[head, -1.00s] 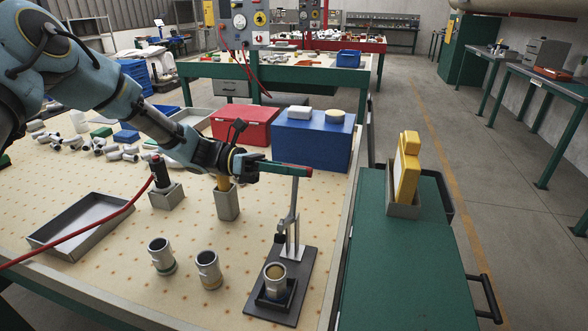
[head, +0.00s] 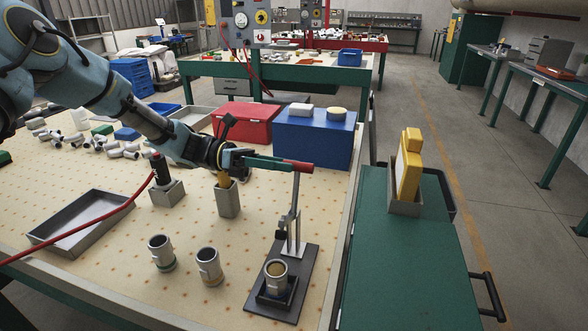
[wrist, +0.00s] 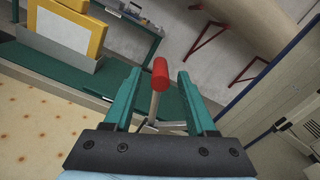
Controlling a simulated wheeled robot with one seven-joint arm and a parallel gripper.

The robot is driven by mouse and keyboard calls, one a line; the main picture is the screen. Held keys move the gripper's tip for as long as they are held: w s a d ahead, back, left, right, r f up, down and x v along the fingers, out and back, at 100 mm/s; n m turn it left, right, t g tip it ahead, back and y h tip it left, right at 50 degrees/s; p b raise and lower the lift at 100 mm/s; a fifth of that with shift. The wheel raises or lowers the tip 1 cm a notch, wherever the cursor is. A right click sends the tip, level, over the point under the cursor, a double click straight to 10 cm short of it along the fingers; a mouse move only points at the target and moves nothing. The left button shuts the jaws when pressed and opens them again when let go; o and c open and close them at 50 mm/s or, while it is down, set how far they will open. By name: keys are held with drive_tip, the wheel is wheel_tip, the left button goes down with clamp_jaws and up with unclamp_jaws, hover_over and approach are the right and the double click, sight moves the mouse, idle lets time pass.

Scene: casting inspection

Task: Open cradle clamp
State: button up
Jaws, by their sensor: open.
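The cradle clamp stands on a dark base plate (head: 295,262) at the table's front right. Its steel lever (head: 295,205) stands upright, topped by a red grip (head: 299,166). A cylindrical metal casting (head: 276,271) sits upright in the cradle at the plate's near end. My gripper (head: 290,164) is at the height of the red grip. In the wrist view, its teal fingers (wrist: 157,78) are open, with the red grip (wrist: 160,73) between them and gaps on both sides. The lower clamp is mostly hidden in the wrist view.
Two more castings (head: 161,252) (head: 210,266) stand left of the clamp. A grey tray (head: 88,218) and a holder with a black-handled tool (head: 167,191) lie farther left. Blue (head: 314,140) and red boxes (head: 245,122) stand behind. A green cart (head: 405,260) is to the right.

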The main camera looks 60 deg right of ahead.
drive_tip(key=b+v, duration=0.2)
drive_tip(key=v, duration=0.6)
drive_tip(key=shift+c, duration=0.4)
